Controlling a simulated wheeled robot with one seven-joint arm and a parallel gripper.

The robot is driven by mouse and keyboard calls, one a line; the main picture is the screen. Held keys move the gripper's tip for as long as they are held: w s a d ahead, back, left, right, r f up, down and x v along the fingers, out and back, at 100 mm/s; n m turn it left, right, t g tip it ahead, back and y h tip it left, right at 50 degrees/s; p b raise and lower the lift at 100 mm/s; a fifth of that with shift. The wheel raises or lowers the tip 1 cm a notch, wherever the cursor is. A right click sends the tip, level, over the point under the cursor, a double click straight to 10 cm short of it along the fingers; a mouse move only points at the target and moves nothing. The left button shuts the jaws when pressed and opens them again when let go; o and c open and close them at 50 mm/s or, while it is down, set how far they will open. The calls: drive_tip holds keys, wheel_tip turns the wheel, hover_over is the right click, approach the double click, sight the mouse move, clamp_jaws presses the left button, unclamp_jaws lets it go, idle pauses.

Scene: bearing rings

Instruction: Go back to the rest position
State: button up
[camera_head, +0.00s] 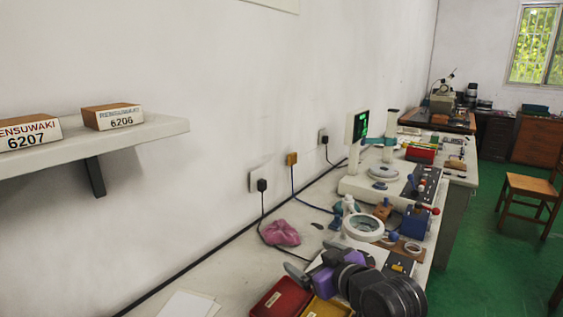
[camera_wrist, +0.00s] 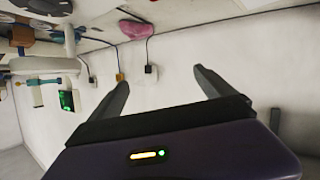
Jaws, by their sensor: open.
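My gripper (camera_head: 311,261) is over the front part of the workbench in the head view, its fingers pointing left toward the wall. It also shows in the wrist view (camera_wrist: 160,78), where its two fingers are wide apart with nothing between them. The wrist view is turned upside down, with the bench along the top and the white wall behind the fingers. My purple and black wrist hides part of the bench and of the trays below it.
A red tray (camera_head: 281,300) and a yellow tray (camera_head: 322,309) lie under my wrist. A pink cloth (camera_head: 280,232), a white ring-shaped device (camera_head: 363,227) and a measuring stand (camera_head: 354,187) are farther back. A wall shelf (camera_head: 160,130) holds two boxes, 6207 (camera_head: 30,133) and 6206 (camera_head: 112,117).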

drive_tip(key=s+d+f+m+h, duration=0.2)
drive_tip(key=s+d, duration=0.2)
drive_tip(key=s, duration=1.3)
drive_tip(key=s+d+f+m+t+h, duration=0.1)
drive_tip(key=s+d+f+m+h, duration=0.1)
drive_tip(key=s, duration=1.6)
drive_tip(key=s+d+f+m+t+h, duration=0.1)
drive_tip(key=s+d, duration=0.6)
drive_tip(key=s, duration=1)
wheel_tip(320, 180, down, 3)
drive_tip(key=shift+s+f+m+h, duration=0.15)
drive_tip(key=shift+s+m+h, duration=0.3)
drive_tip(key=shift+m, duration=0.65)
